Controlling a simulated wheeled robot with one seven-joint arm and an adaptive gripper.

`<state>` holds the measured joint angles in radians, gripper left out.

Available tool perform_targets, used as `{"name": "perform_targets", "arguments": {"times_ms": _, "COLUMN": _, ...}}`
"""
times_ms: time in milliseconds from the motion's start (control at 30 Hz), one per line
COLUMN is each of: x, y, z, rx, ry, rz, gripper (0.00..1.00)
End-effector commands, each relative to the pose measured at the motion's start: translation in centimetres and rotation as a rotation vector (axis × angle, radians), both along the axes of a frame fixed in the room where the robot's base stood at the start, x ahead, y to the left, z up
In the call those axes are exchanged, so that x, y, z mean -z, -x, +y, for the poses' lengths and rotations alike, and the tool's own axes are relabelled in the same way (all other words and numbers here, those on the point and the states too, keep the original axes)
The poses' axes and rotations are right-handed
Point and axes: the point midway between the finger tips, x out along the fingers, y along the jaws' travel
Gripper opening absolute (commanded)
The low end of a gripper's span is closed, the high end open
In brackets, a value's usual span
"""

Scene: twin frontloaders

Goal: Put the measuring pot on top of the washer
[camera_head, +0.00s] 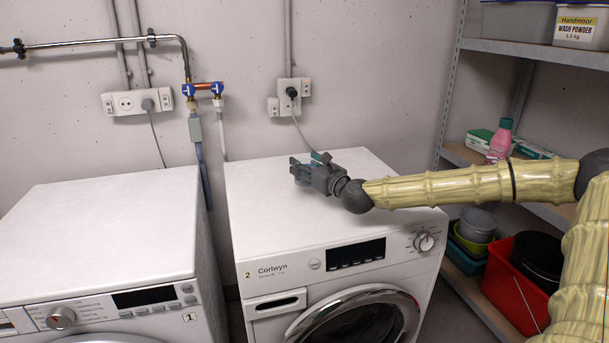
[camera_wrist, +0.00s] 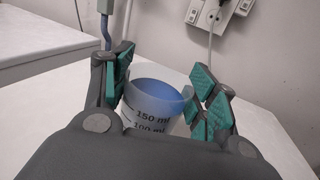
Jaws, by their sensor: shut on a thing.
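The measuring pot (camera_wrist: 150,108) is a small translucent cup with "150 ml" and "100 ml" marks and a bluish inside. It stands between the green-padded fingers of my gripper (camera_wrist: 162,80) in the wrist view, shut on its sides. In the head view my gripper (camera_head: 307,170) is over the back middle of the white top of the right frontloader (camera_head: 270,215), marked 2 and "Corlwyn". The pot is hidden or too small to make out there. I cannot tell whether it touches the top. The left frontloader (camera_head: 110,230), marked 1, has a bare top.
Behind the machines are wall sockets (camera_head: 289,97), pipes, blue-handled taps (camera_head: 203,90) and hoses. A gap separates the machines. On the right, a metal shelf (camera_head: 540,52) holds wash powder (camera_head: 580,27), a pink bottle (camera_head: 499,141) and a red crate (camera_head: 508,285). The right machine's top around my gripper is clear.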

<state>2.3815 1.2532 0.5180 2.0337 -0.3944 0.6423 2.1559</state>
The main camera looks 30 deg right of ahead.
Motion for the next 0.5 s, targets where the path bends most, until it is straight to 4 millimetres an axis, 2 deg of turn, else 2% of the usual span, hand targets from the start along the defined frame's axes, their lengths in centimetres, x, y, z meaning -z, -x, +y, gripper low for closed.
{"name": "perform_targets", "arguments": {"times_ms": 267, "x": 0.3, "y": -1.7, "z": -0.3, "rx": -0.001, "ry": 0.001, "rz": 0.001, "gripper": 0.33}}
{"name": "perform_targets", "arguments": {"times_ms": 333, "x": 1.7, "y": -1.5, "z": -0.3, "rx": -0.002, "ry": 0.002, "rz": 0.004, "gripper": 0.33}}
{"name": "perform_targets", "arguments": {"times_ms": 500, "x": 3.4, "y": -1.5, "z": -0.3, "rx": -0.001, "ry": 0.001, "rz": 0.001, "gripper": 0.33}}
